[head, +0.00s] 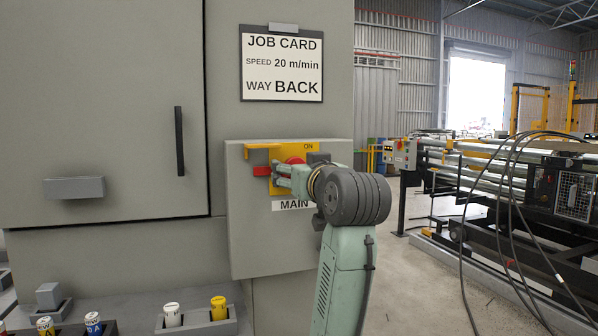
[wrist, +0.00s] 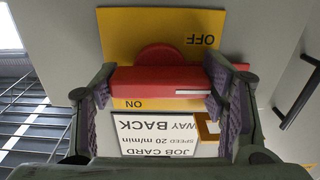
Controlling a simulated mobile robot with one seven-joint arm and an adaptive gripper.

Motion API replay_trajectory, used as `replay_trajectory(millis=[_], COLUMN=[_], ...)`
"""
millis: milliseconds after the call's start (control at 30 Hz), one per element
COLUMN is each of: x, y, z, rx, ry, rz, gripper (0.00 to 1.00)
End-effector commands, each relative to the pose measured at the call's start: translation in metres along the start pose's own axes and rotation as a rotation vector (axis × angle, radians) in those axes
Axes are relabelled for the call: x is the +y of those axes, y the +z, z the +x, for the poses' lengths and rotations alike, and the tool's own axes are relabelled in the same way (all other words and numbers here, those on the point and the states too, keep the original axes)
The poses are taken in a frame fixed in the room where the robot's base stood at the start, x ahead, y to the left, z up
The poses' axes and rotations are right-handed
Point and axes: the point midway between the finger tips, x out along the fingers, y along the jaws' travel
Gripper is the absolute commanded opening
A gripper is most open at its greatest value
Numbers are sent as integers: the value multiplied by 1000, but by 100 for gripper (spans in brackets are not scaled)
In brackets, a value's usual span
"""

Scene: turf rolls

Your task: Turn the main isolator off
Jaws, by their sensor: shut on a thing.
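The main isolator is a grey box (head: 240,235) with a yellow plate (wrist: 130,40) and a red handle (wrist: 150,83). "ON" shows at the plate's upper right in the head view; "OFF" shows at the opposite end in the wrist view, which is upside down. The red handle lies crosswise, roughly level, with a white line toward its right end in the wrist view. My gripper (wrist: 160,92) is shut on the handle, one finger at each end. In the head view my gripper (head: 286,176) hides most of the handle and plate. A "MAIN" label (head: 291,205) sits below.
A yellow bracket (head: 262,147) juts out at the plate's upper left. A job card (head: 282,64) hangs above. A cabinet door handle (head: 179,141) is left. Tokens stand in a holder (head: 197,322) below. Machinery with hanging cables (head: 510,190) stands right.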

Motion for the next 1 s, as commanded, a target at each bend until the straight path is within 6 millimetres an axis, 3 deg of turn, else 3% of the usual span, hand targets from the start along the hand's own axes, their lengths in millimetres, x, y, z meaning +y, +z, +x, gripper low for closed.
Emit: replay_trajectory(millis=[300,667,867,1000], x=[0,0,1,1], y=[0,0,-1,-1], z=[0,-2,-30,-61], rx=[1,1,4,5], ry=[1,1,3,3], rz=[-1,0,0,-2], gripper=[86,87,87,87])
